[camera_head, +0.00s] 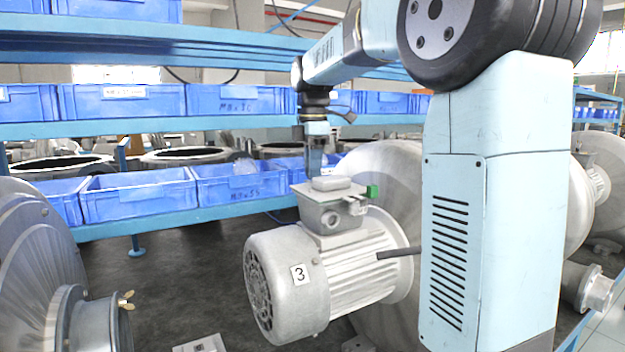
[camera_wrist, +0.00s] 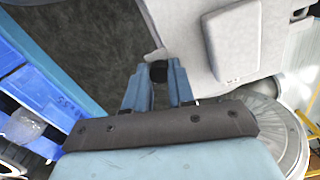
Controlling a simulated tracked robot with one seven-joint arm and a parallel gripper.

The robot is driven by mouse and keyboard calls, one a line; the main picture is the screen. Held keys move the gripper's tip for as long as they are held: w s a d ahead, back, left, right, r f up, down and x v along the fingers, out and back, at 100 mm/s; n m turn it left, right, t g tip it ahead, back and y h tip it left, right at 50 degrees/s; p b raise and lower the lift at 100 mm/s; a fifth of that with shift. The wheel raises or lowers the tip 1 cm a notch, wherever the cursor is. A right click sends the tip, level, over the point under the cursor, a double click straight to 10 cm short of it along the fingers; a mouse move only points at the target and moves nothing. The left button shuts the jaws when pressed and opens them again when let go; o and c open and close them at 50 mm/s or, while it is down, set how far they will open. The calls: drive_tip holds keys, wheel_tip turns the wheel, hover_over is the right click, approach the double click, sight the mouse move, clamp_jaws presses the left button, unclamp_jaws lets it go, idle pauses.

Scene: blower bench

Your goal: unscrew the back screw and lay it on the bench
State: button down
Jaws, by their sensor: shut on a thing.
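My gripper (camera_head: 314,172) points down at the back edge of the terminal box (camera_head: 333,218) on top of the grey motor (camera_head: 330,275) marked 3. In the wrist view my gripper (camera_wrist: 159,78) is shut on a dark round-headed piece, the back screw (camera_wrist: 158,71), held between its fingertips. The screw is beside the notched edge of the grey lid (camera_wrist: 180,35), which has a raised block (camera_wrist: 236,52). The screw's shank is hidden, so I cannot tell whether it is still in its hole. In the head view the fingers hide the screw.
A green connector (camera_head: 373,191) sits at the box's right side. Blue bins (camera_head: 140,193) fill the shelves behind. A large grey housing with brass wing screws (camera_head: 126,300) stands at left.

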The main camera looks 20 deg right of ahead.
drive_tip(key=n, duration=0.4)
drive_tip(key=shift+n, duration=0.4)
drive_tip(key=n, duration=0.5)
drive_tip(key=c, duration=1.2)
unclamp_jaws()
drive_tip(key=shift+c, duration=0.2)
